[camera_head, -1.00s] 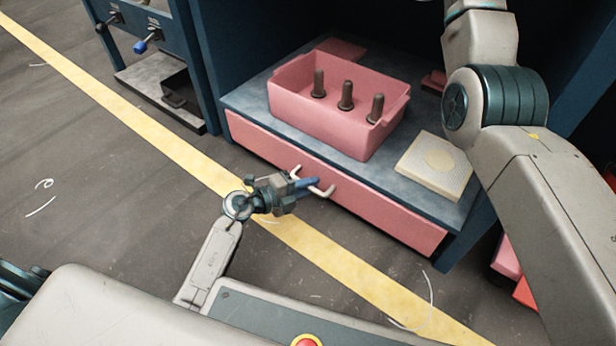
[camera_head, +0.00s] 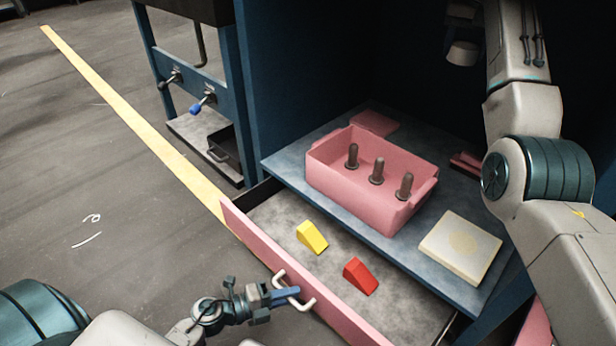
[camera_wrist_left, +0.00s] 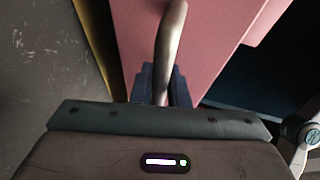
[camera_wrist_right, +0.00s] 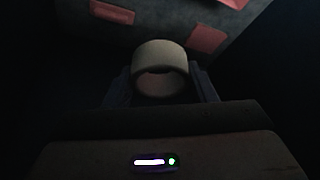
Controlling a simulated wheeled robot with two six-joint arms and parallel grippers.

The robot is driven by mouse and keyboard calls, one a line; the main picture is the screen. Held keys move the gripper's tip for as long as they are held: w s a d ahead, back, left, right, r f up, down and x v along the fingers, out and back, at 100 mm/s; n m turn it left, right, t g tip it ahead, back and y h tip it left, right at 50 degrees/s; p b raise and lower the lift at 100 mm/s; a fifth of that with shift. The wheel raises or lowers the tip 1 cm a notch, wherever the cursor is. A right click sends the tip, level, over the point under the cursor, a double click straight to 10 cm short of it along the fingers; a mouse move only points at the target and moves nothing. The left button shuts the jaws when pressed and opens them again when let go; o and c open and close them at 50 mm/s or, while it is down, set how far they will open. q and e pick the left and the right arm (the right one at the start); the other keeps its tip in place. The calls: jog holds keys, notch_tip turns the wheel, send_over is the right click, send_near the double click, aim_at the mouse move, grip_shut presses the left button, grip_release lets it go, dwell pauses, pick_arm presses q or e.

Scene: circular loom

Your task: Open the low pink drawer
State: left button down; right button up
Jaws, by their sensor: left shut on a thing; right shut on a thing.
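The low pink drawer (camera_head: 262,243) is pulled out under the blue cabinet's shelf, its grey inside showing. A yellow wedge (camera_head: 312,238) and a red wedge (camera_head: 360,276) lie in it. My left gripper (camera_head: 287,296) is shut on the drawer's pale bar handle (camera_head: 308,304); the handle also shows between its fingers in the left wrist view (camera_wrist_left: 170,45). My right gripper (camera_wrist_right: 160,88) is shut on a pale ring-shaped thing (camera_wrist_right: 160,55) inside the dark upper cabinet. In the head view this pale thing (camera_head: 462,53) is small and dim.
A pink bin (camera_head: 350,185) with several dark pegs stands on the shelf (camera_head: 290,158). A cream square block (camera_head: 460,247) lies right of it. A blue frame with levers (camera_head: 205,102) stands at left. The floor at left is clear.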

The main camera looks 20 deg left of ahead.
pick_arm(q)
jog(key=s+a, duration=0.2)
jog(key=s, duration=0.4)
jog(key=shift+s+p, duration=0.15)
jog(key=shift+p, duration=0.2)
pick_arm(e)
jog(key=shift+r, duration=0.5)
pick_arm(q)
jog(key=shift+a, duration=0.1)
jog(key=c, duration=1.7)
grip_release()
